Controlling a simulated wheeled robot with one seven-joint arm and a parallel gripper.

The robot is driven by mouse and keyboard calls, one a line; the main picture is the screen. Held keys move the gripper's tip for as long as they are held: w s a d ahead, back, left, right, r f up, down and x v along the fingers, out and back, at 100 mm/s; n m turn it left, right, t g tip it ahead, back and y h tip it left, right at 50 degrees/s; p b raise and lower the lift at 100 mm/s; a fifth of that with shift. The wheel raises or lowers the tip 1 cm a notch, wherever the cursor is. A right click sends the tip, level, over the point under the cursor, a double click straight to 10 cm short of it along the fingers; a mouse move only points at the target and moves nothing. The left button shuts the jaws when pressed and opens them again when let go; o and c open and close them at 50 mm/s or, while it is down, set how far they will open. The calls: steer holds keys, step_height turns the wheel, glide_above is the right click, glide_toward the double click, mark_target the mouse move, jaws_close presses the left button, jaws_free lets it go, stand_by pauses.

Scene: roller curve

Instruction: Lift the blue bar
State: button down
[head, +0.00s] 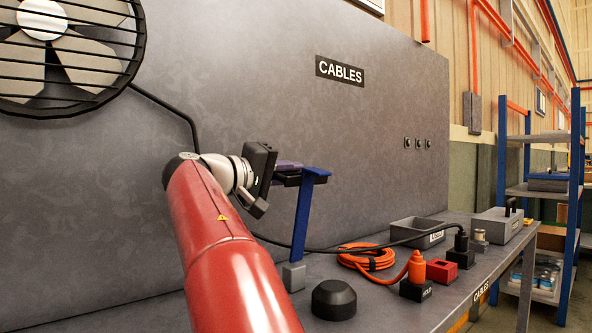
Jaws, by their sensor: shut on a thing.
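The blue bar (303,215) stands nearly upright in the head view, just right of my arm. Its top ends in a short flat blue piece, and its lower end meets a small grey block (293,276) above the bench top. My gripper (296,175) is at the bar's top end, reaching in from the left. It is shut on the blue bar, with dark and purplish parts around the hold. The exact contact of the fingers is small and partly hidden. I cannot tell whether the grey block touches the bench.
The grey bench (385,300) carries a black knob (333,299), a coiled orange cable (366,257), an orange plug (417,267), a red block (441,271) and a grey tray (418,232). A black cable crosses behind the bar. A grey panel (380,110) rises behind.

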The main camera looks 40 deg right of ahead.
steer(key=shift+w+f, duration=0.2)
steer(key=shift+f, duration=0.05)
steer(key=c, duration=1.5)
jaws_free()
steer(key=shift+o, duration=0.2)
steer(key=shift+a, duration=0.15)
steer(key=a, duration=0.7)
steer(key=shift+s+a+b, duration=0.3)
steer(key=shift+a+b, duration=0.05)
steer(key=shift+b, duration=0.1)
